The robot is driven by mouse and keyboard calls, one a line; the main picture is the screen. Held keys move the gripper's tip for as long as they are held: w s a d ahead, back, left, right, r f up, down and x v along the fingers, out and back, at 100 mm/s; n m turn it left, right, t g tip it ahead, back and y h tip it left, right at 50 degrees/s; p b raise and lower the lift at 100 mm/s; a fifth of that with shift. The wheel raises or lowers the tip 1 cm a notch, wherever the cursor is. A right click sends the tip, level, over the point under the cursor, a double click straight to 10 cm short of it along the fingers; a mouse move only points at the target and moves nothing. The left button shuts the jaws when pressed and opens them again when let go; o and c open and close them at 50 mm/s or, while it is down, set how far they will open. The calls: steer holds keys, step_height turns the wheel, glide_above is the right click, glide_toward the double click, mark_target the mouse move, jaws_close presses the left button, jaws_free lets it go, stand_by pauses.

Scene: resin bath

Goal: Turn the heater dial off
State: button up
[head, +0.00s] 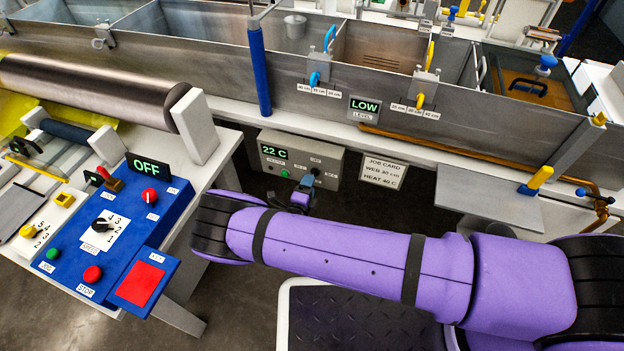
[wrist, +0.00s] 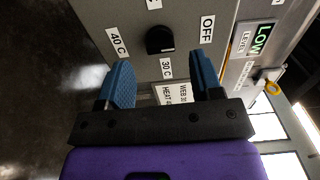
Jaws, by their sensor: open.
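The heater dial (wrist: 160,40) is a small black round knob on a grey box front, with labels 40 C, 30 C and OFF around it in the wrist view. A small light mark shows on the knob's lower edge; I cannot tell surely which label it points at. My gripper (wrist: 163,78) is open, its two blue fingers apart and empty, short of the dial, which shows beyond the gap. In the head view the heater box (head: 330,166) reads 22 C and has a green button (head: 284,172). My gripper (head: 305,188) is in front of its right half, partly hiding it.
A LOW level sign (head: 364,107) is on the steel tank wall above. A blue control panel (head: 120,225) stands left of my arm, and a brown pipe (head: 450,146) runs right.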

steer(key=v, duration=0.6)
steer(key=shift+s, duration=0.3)
steer(key=shift+r, duration=0.1)
